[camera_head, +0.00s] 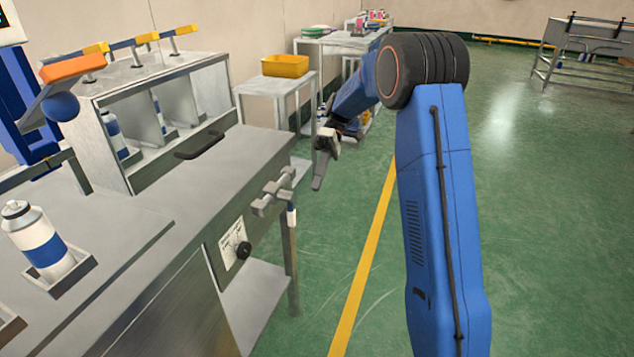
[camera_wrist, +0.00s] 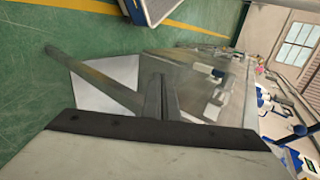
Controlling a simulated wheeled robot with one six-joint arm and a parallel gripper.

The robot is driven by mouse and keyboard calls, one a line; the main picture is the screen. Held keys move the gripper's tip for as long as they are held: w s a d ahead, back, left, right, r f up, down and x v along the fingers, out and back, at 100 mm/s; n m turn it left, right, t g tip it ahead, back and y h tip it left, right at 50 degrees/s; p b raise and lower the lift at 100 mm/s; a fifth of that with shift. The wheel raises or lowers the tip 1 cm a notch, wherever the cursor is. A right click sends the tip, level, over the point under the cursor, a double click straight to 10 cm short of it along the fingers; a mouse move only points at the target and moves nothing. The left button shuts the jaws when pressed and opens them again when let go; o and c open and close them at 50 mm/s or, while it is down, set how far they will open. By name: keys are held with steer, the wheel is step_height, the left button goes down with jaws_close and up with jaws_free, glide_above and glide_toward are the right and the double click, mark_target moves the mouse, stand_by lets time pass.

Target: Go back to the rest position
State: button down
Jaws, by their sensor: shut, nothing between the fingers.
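My gripper (camera_head: 318,186) hangs over the green floor, to the right of the metal bench (camera_head: 190,190) and apart from it. Its fingers point down and are shut with nothing between them. In the wrist view the shut fingers (camera_wrist: 163,80) show near the middle, with the bench tilted behind them. My blue arm reaches away from the right side of the head view and bends down to the gripper.
A white and blue can (camera_head: 40,243) stands in a holder on the bench at left. A cabinet (camera_head: 165,95) with more cans is behind it. A yellow bin (camera_head: 285,66) sits on a side table beyond my gripper. The floor (camera_head: 530,200) at right is clear.

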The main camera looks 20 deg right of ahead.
steer(key=s+d+r+m+t+h, duration=0.2)
steer(key=s+r+m+t, duration=0.15)
steer(key=s, duration=0.65)
steer(key=s+d+r+m+t+h, duration=0.1)
steer(key=s+r+m+t+h, duration=0.15)
steer(key=s+r, duration=0.45)
steer(key=s+d+f+m+t, duration=0.1)
steer(key=s+t, duration=0.1)
steer(key=s, duration=0.4)
steer(key=s+d+f+m+t+h, duration=0.1)
steer(key=s+d+f+m+t, duration=0.1)
steer(key=s, duration=0.4)
steer(key=s+d+f+m+t+h, duration=0.1)
steer(key=s+d+t, duration=0.1)
steer(key=s, duration=0.5)
steer(key=shift+f+m+t, duration=0.4)
steer(key=shift+t, duration=0.4)
